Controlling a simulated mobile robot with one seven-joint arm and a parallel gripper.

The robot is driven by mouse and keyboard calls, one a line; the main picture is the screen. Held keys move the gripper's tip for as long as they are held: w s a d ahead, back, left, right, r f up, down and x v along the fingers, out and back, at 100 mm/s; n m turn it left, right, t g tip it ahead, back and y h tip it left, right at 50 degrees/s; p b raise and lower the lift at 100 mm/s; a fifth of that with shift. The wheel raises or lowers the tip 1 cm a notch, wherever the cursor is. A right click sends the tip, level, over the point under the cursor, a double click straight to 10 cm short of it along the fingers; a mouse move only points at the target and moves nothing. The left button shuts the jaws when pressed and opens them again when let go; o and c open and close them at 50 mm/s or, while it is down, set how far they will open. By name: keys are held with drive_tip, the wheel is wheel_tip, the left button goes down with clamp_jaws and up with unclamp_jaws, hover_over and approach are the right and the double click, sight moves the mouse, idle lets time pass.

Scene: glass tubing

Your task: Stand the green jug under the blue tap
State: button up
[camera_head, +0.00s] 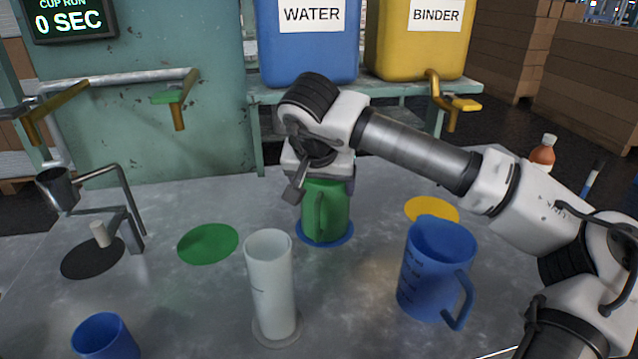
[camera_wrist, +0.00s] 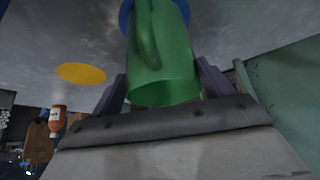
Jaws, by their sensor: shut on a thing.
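The green jug (camera_head: 326,212) is upright at the blue disc (camera_head: 345,236) on the table, in front of the blue WATER tank (camera_head: 312,50). I cannot tell whether its base touches the disc. My gripper (camera_head: 322,182) is shut on the jug's upper part from above. In the wrist view the green jug (camera_wrist: 165,60) is between the two fingers, and part of the blue disc (camera_wrist: 125,14) shows past its base. The blue tap is not visible; my arm covers the area below the WATER tank.
A white cylinder (camera_head: 271,285) stands front left of the green jug and a blue jug (camera_head: 437,270) front right. The green disc (camera_head: 208,244) and yellow disc (camera_head: 432,210) are bare. A metal stand (camera_head: 122,205) is at left, a blue cup (camera_head: 105,337) at front left.

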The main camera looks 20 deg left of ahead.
drive_tip(key=shift+f, duration=0.2)
drive_tip(key=o, duration=1.4)
drive_tip(key=shift+o, duration=0.2)
drive_tip(key=shift+r, duration=0.1)
drive_tip(key=s+d+r+b, duration=0.1)
drive_tip(key=s+d, duration=0.1)
drive_tip(key=s, duration=1)
drive_tip(key=shift+s+d+r, duration=0.15)
drive_tip(key=shift+d+r, duration=0.05)
drive_tip(key=shift+d, duration=0.1)
